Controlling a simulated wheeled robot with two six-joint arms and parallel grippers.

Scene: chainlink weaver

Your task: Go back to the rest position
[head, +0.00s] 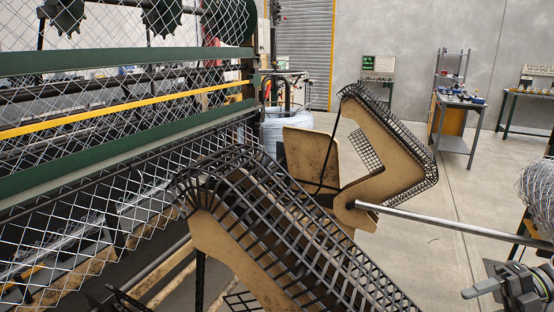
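Neither of my grippers can be made out in the head view. A chainlink weaving machine fills the left side, with woven wire mesh (60,215) stretched across its green beams (110,60). In front of me stands a tan, angular machine part (240,265) covered by a black wire guard (285,235). A similar guarded tan part (385,150) stands farther back. A grey and black mechanism (520,287) with a lever-like piece is cut off at the bottom right corner.
A metal rod (450,222) runs from the tan parts to the right edge. A wire coil (538,195) sits at the right edge. A workbench (458,125) with a shelf and another table (525,112) stand at the back right. Bare concrete floor (462,185) lies between.

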